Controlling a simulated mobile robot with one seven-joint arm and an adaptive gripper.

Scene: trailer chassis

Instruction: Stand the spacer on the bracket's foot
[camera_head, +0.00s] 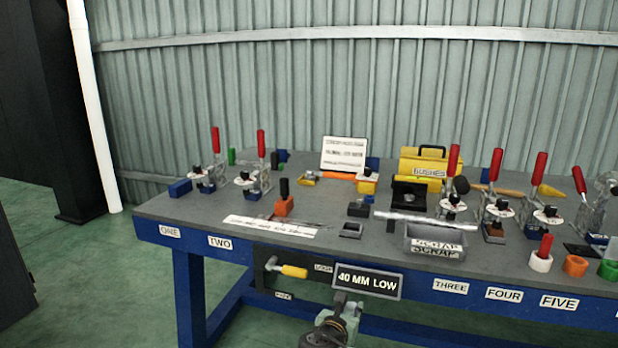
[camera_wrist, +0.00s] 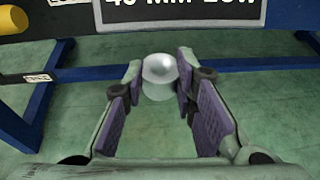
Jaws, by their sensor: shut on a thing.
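My gripper (camera_wrist: 160,78) is shut on a pale silvery, round-topped piece (camera_wrist: 160,70), which sits between the fingertips in the wrist view. It may be the spacer; I cannot tell for sure. In the head view my gripper (camera_head: 345,308) is at the bottom, in front of the bench's front edge and below the "40 MM LOW" sign (camera_head: 366,281). The held piece cannot be made out there. No part is clearly marked as the bracket or its foot. An orange block with a black upright (camera_head: 284,205) stands on the bench, and a black stepped part (camera_head: 408,195) stands farther right.
The blue-edged bench (camera_head: 200,212) carries several red-handled clamps (camera_head: 261,150), a grey SCRAP bin (camera_head: 434,240) and a yellow BUSHES box (camera_head: 423,163). A yellow-handled tool (camera_head: 292,271) projects from the bench front. Coloured cups (camera_head: 575,266) stand at the right edge. Open green floor shows below the bench.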

